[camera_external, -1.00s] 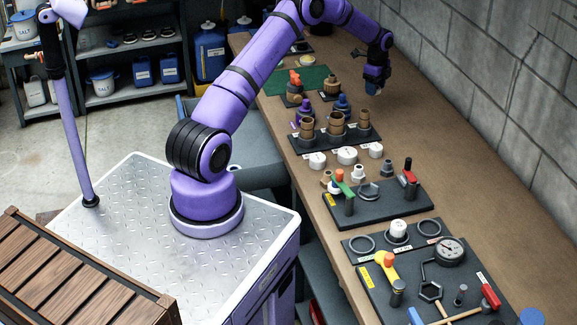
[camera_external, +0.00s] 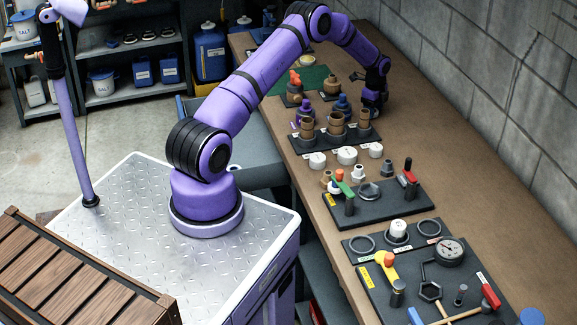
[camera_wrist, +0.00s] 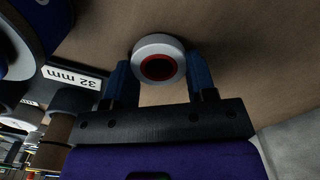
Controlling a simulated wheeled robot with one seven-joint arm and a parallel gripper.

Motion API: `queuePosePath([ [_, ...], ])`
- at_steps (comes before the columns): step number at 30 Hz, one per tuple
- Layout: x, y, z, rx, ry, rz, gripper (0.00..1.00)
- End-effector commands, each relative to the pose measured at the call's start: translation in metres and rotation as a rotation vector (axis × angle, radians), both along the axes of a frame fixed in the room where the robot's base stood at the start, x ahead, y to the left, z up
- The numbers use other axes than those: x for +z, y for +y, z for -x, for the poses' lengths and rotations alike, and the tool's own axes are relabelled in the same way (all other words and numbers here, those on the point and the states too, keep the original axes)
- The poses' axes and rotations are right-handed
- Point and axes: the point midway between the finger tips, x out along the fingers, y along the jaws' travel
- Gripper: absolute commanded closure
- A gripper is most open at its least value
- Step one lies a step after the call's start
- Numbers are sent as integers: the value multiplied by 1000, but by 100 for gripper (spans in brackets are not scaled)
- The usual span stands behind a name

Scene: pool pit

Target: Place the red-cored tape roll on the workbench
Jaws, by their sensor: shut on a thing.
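In the wrist view, the tape roll (camera_wrist: 160,44) is a pale ring with a dark red core. It sits between the two blue fingers of my gripper (camera_wrist: 160,75), which is shut on it. The brown workbench top (camera_wrist: 245,60) shows close behind the roll; I cannot tell whether the roll touches it. In the external view, my gripper (camera_external: 372,110) is low over the workbench (camera_external: 440,165), beside the far end of the black rack of brown fittings. The roll cannot be made out there.
A black rack (camera_external: 348,143) with brown fittings stands just left of my gripper, and a "32 mm" label (camera_wrist: 73,77) shows in the wrist view. Blue and purple fittings (camera_external: 342,104) stand nearby. The bench toward the block wall (camera_external: 490,75) is clear.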

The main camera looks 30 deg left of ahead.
Motion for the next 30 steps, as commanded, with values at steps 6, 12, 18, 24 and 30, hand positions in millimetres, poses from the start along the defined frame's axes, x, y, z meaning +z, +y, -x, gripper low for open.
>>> queuePosePath([
  [6,-2,0,0,0,0,0,23],
  [12,-2,0,0,0,0,0,23],
  [18,7,0,-1,0,-2,0,23],
  [24,41,0,-1,0,-3,0,23],
  [30,81,0,-1,0,-2,0,23],
])
